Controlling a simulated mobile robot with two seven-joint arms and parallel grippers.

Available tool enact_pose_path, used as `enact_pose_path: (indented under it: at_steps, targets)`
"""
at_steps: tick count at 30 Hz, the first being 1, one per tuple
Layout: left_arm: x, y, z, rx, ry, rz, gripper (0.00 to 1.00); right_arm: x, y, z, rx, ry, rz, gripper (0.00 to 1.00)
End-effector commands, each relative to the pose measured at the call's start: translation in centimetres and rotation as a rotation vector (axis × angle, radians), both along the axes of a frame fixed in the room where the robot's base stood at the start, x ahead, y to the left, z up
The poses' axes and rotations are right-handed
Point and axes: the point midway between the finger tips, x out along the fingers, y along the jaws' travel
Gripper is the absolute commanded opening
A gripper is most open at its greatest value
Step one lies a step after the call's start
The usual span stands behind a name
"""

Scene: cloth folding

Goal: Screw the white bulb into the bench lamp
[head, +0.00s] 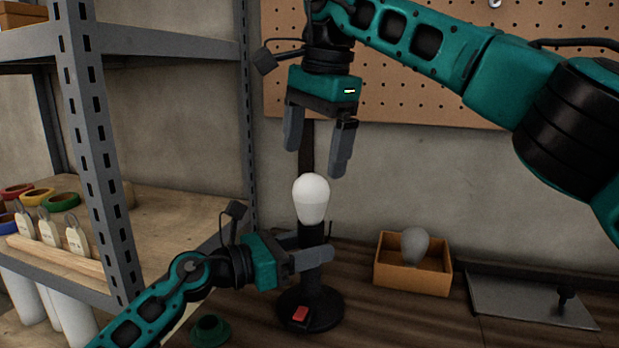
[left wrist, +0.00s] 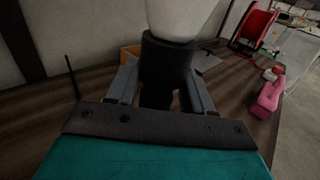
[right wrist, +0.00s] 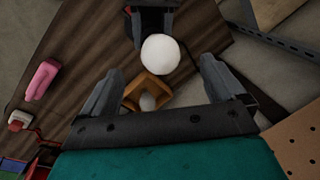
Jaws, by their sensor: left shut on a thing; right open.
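The white bulb (head: 312,197) sits upright on top of the black bench lamp (head: 314,234); whether it is fully seated cannot be told. The lamp stands on a round base (head: 325,310) with a red switch. My left gripper (head: 311,254) is shut on the lamp's post, just below the bulb. The left wrist view shows the dark post (left wrist: 165,62) between its fingers and the bulb's lower part (left wrist: 182,14) above. My right gripper (head: 317,158) is open and empty, pointing down above the bulb, which shows beyond its fingers in the right wrist view (right wrist: 160,54).
An orange box (head: 412,280) holding a grey bulb (head: 415,244) stands right of the lamp. A flat grey tray (head: 520,300) lies farther right. A metal shelf with tape rolls and tags (head: 75,235) stands at left. A green round piece (head: 209,331) lies near my left arm. A pegboard (head: 420,85) is behind.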

Motion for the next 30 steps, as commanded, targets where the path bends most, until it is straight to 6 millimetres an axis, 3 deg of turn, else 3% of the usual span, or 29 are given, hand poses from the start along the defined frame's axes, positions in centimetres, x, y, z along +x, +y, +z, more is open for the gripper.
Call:
enact_pose_path:
  at_steps: [6, 16, 17, 25, 30]
  targets:
    - [0.0, 0.0, 0.2, -0.003, -0.003, 0.001, 0.00, -0.3, -0.2, 2.0, 0.000, 0.000, 0.000, 0.96]
    - [0.0, -0.1, 0.2, -0.003, -0.003, 0.001, 0.00, -0.4, -0.3, 2.3, -0.001, 0.001, 0.000, 0.96]
    - [0.0, -0.1, 0.2, -0.003, -0.003, 0.001, 0.54, -0.3, -0.3, 2.3, -0.001, 0.001, 0.000, 0.96]
    - [0.0, 0.0, 0.1, -0.001, -0.002, 0.000, 0.80, -0.3, -0.3, 2.2, -0.001, 0.001, 0.000, 0.96]
    - [0.0, 0.0, 0.0, -0.001, 0.000, 0.000, 0.81, -0.3, -0.3, 2.2, -0.001, 0.001, 0.000, 0.96]
